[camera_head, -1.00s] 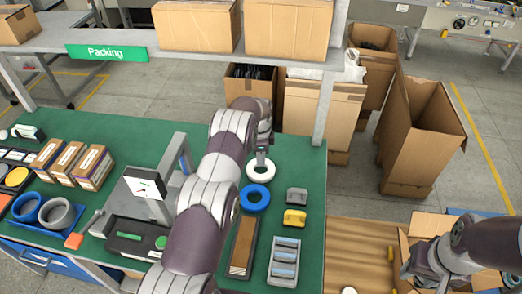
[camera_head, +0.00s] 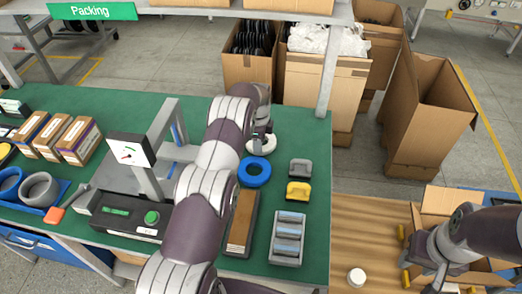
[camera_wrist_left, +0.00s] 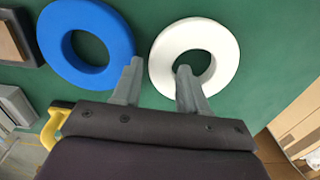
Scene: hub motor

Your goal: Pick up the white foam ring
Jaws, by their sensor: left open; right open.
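The white foam ring (camera_head: 266,147) lies flat on the green bench top, partly hidden by my left gripper (camera_head: 262,133) in the head view. In the left wrist view the whole ring (camera_wrist_left: 226,50) shows, right of the blue ring (camera_wrist_left: 115,38). My left gripper (camera_wrist_left: 158,76) is open and empty. One fingertip appears over the white ring's hole, the other in the gap between the two rings. Whether the fingers touch the ring cannot be told. The blue ring (camera_head: 255,172) also lies on the bench. My right gripper (camera_head: 447,286) is at the lower right, its fingers hardly visible.
A grey block (camera_head: 300,168), a yellow block (camera_head: 298,192) and a grey tray (camera_head: 287,238) stand near the bench's right side. A gauge stand (camera_head: 127,152) stands left of my left arm. An open carton (camera_head: 440,202) is beside my right arm.

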